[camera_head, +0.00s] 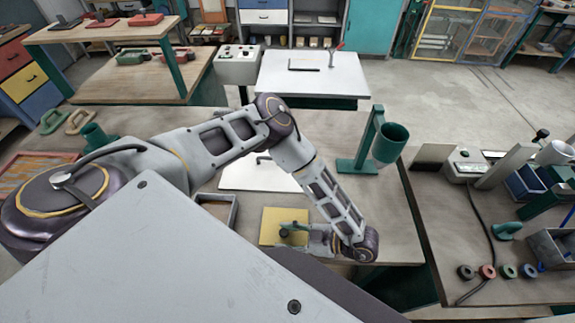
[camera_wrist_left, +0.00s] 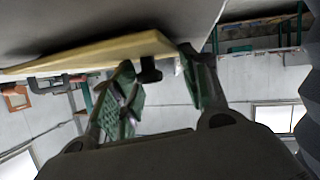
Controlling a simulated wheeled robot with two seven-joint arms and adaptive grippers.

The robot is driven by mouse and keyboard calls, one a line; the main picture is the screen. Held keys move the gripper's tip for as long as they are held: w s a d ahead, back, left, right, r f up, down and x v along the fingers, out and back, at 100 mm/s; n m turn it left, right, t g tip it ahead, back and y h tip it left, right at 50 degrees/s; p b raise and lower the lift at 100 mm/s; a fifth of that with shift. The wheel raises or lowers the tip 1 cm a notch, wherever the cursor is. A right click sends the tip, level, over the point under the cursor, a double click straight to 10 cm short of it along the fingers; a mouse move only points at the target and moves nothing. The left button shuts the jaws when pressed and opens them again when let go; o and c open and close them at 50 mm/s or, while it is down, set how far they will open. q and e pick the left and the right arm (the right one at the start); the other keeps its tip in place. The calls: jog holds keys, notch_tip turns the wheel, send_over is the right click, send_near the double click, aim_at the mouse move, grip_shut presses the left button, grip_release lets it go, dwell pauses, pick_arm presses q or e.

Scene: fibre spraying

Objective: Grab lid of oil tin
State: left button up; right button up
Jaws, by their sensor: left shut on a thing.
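A flat yellow square lid (camera_head: 270,218) shows near the front middle of the workbench in the head view. A small dark knob stands on it. My left gripper (camera_head: 293,229) is over the lid's right part, at the knob. In the left wrist view the yellow lid (camera_wrist_left: 95,53) shows edge-on, and its black knob (camera_wrist_left: 150,72) lies between the green-padded fingers of my left gripper (camera_wrist_left: 160,62). The gripper is shut on the knob. What lies under the lid is hidden, so I cannot tell whether it rests on the tin. My right gripper is not in view.
A grey open tray (camera_head: 232,213) lies left of the lid. A green stand with a cup (camera_head: 390,143) is behind to the right. A side bench (camera_head: 440,215) at right holds several small parts and boxes. Bare bench (camera_head: 400,225) lies right of my left arm.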

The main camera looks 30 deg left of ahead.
pick_arm(q)
jog(key=shift+w+a+r, duration=0.1)
jog(key=shift+w+r, duration=0.05)
jog(key=shift+r, duration=0.6)
notch_tip(320, 180, up, 16)
jog(key=b, duration=0.1)
jog(key=shift+r, duration=0.15)
dwell(0.3)
